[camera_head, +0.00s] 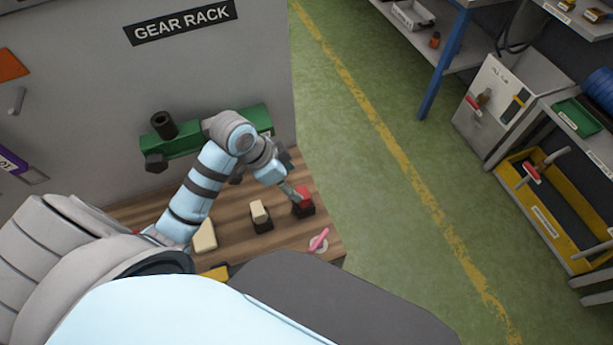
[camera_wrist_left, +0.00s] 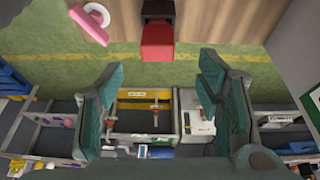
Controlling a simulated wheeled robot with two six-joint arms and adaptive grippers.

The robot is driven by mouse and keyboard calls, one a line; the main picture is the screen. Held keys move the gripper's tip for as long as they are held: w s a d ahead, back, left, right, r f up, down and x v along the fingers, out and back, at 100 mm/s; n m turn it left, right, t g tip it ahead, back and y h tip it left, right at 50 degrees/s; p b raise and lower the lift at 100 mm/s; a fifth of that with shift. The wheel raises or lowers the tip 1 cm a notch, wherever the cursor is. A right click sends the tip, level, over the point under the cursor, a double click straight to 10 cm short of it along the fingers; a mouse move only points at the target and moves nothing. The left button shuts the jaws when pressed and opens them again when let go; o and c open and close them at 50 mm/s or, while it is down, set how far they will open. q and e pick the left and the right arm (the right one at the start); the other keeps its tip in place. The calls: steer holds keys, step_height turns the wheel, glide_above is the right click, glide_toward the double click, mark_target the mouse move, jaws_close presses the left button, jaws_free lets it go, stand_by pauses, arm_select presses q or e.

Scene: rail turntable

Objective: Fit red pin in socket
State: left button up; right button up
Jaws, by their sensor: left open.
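The red pin (camera_head: 304,194) shows as a blocky red piece at a dark block (camera_head: 304,210) near the right end of the wooden bench. In the left wrist view the red pin (camera_wrist_left: 158,42) is at top centre, with the dark block (camera_wrist_left: 158,8) behind it. I cannot tell how deep it sits in the block. My left gripper (camera_head: 291,191) is close beside the red pin. In the left wrist view its teal fingers (camera_wrist_left: 163,66) are spread apart with nothing held, and the pin shows beyond the gap between the tips. My right gripper is not in view.
A cream piece on a dark block (camera_head: 261,216), a cream wedge (camera_head: 204,237) and a pink handle on a white disc (camera_head: 318,240) stand on the wooden bench (camera_head: 235,236). Open floor is right of the bench.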

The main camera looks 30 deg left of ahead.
mark_target(302, 193)
arm_select(q)
steer(key=shift+t, duration=0.3)
steer(key=f, duration=0.2)
steer(key=d+f+b, duration=0.1)
steer(key=d+f, duration=0.1)
steer(key=f, duration=0.1)
steer(key=shift+s+d+f, duration=0.25)
steer(key=shift+f, duration=0.05)
steer(key=shift+w+d+f+b, duration=0.1)
steer(key=shift+w+f+b, duration=0.2)
steer(key=shift+w+f, duration=1)
steer(key=shift+w, duration=0.45)
steer(key=shift+s+a, duration=0.2)
steer(key=shift+c, duration=1.2)
steer(key=shift+s+d+r, duration=0.1)
steer(key=shift+s+r, duration=0.3)
steer(key=shift+s, duration=0.15)
steer(key=c, duration=1)
steer(key=shift+c, duration=0.9)
steer(key=shift+w+f, duration=0.1)
steer(key=o, duration=0.6)
steer(key=shift+w, duration=0.1)
steer(key=c, duration=0.5)
steer(key=shift+c, duration=0.2)
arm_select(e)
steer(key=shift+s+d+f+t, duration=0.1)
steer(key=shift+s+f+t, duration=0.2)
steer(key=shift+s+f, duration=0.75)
